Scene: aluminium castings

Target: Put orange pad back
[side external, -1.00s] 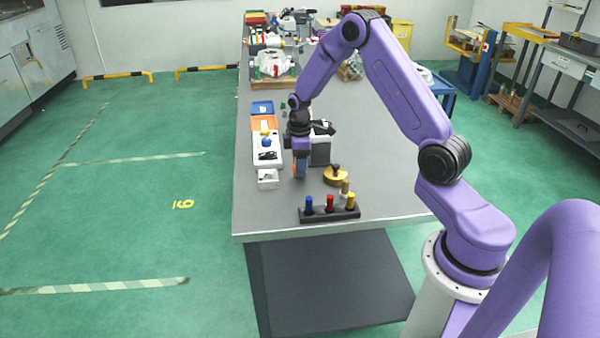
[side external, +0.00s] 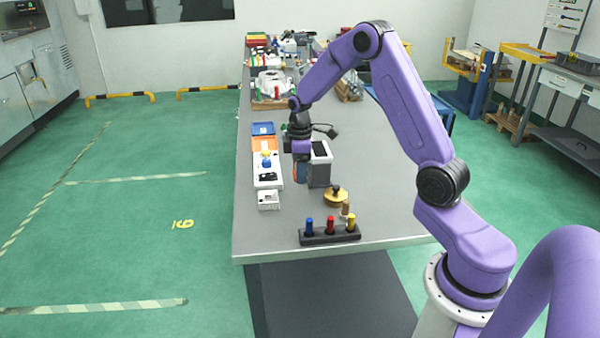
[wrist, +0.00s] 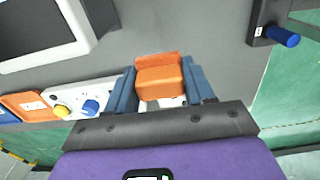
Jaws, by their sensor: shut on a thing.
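The orange pad (wrist: 160,78) is a small orange block with a raised back lip. It sits between the two blue fingers of my gripper (wrist: 162,88), which is shut on it. In the side external view my gripper (side external: 300,172) hangs over the bench, just left of a grey box and right of the white panel; the pad there is small and mostly hidden. An orange tray (side external: 265,143) lies at the panel's far end with a blue tray (side external: 263,128) behind it. The orange tray (wrist: 25,103) also shows at the left of the wrist view.
The grey box (side external: 320,168) with a dark top stands close to my gripper. The white panel (side external: 267,177) carries knobs. A small white box (side external: 268,201), a brass weight (side external: 335,195) and a black peg rack (side external: 330,235) stand nearer. The bench's right side is clear.

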